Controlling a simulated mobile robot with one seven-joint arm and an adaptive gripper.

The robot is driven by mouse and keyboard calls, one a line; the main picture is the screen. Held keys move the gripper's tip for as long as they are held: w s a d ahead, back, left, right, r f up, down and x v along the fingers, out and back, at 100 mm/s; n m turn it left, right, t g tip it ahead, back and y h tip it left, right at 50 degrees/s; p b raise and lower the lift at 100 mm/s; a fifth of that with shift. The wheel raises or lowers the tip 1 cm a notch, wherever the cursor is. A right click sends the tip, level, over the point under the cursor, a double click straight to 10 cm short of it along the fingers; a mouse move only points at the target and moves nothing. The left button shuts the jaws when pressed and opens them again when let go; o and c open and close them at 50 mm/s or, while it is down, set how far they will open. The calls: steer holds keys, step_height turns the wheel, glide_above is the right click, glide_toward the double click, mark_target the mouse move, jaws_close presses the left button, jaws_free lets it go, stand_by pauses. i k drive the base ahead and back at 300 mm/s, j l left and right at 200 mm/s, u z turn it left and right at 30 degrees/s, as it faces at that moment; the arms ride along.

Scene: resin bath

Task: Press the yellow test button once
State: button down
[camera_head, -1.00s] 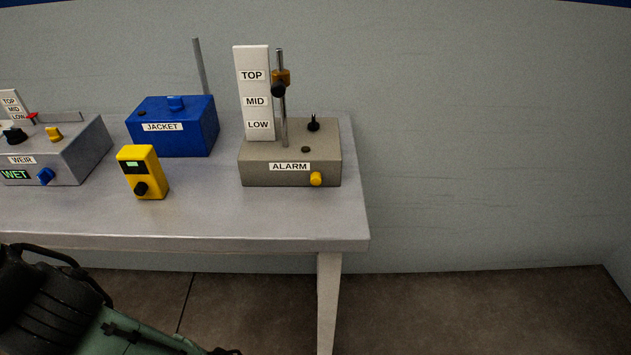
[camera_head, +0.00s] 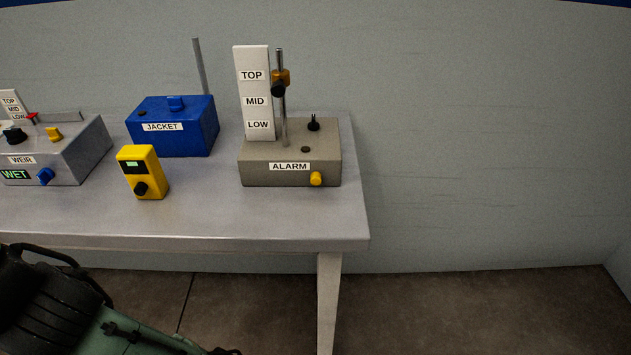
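The yellow test button (camera_head: 316,179) is a small round knob on the front face of the grey-brown ALARM box (camera_head: 262,173), near its lower right corner. The box stands on the table near its right end. A white scale (camera_head: 251,95) marked TOP, MID and LOW and a metal rod with an orange and black slider (camera_head: 281,80) rise from the box. My arm shows at the lower left, below the table's front edge and well apart from the button. My gripper's fingertips cannot be made out.
A yellow handheld meter (camera_head: 151,170) with a black knob stands left of the ALARM box. A blue JACKET box (camera_head: 180,127) is behind it. A grey WEIR box (camera_head: 75,153) reading WET is at the far left. The table (camera_head: 255,218) is clear before the ALARM box.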

mark_target(316, 176)
steer(key=j+z, duration=0.1)
steer(key=j, duration=0.3)
steer(key=k+j+z, duration=0.1)
steer(key=j, duration=0.3)
steer(key=j+z, duration=0.15)
steer(key=j, duration=0.25)
steer(key=k+j+z, duration=0.1)
steer(key=j, duration=0.25)
steer(key=k+j+z, duration=0.1)
steer(key=j, duration=0.3)
steer(key=k+j+z, duration=0.1)
steer(key=j, duration=0.25)
steer(key=k, duration=0.05)
